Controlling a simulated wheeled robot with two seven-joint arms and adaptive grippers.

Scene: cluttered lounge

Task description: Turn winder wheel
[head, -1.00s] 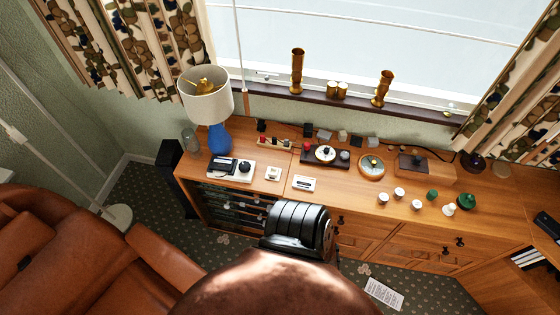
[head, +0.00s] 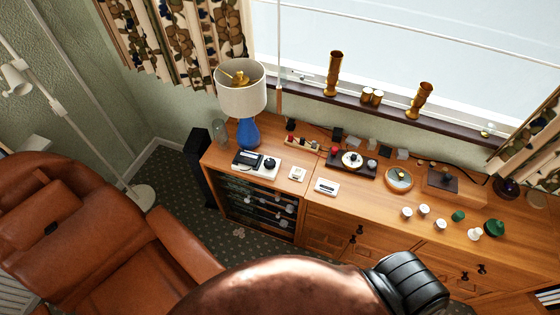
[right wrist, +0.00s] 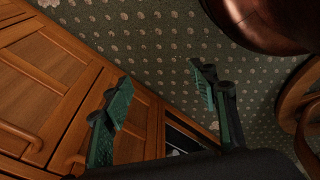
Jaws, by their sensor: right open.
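No part is plainly a winder wheel at this size. On the wooden sideboard (head: 300,207), candidates in the head view are a white round dial (head: 352,160) on a black panel and a round wooden-rimmed piece (head: 398,178). A black knob (head: 269,163) sits on a white device further left. My right gripper (right wrist: 160,85) is open and empty in the right wrist view, with cabinet doors (right wrist: 45,75) to its left and patterned carpet behind. It is hidden in the head view. My left gripper is not in view.
A blue lamp (head: 249,132) stands at the sideboard's left end. Small white cups (head: 424,210) and green pieces (head: 494,228) stand toward the right. A brown leather armchair (head: 110,250) fills the lower left. Brass holders (head: 334,74) stand on the window sill.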

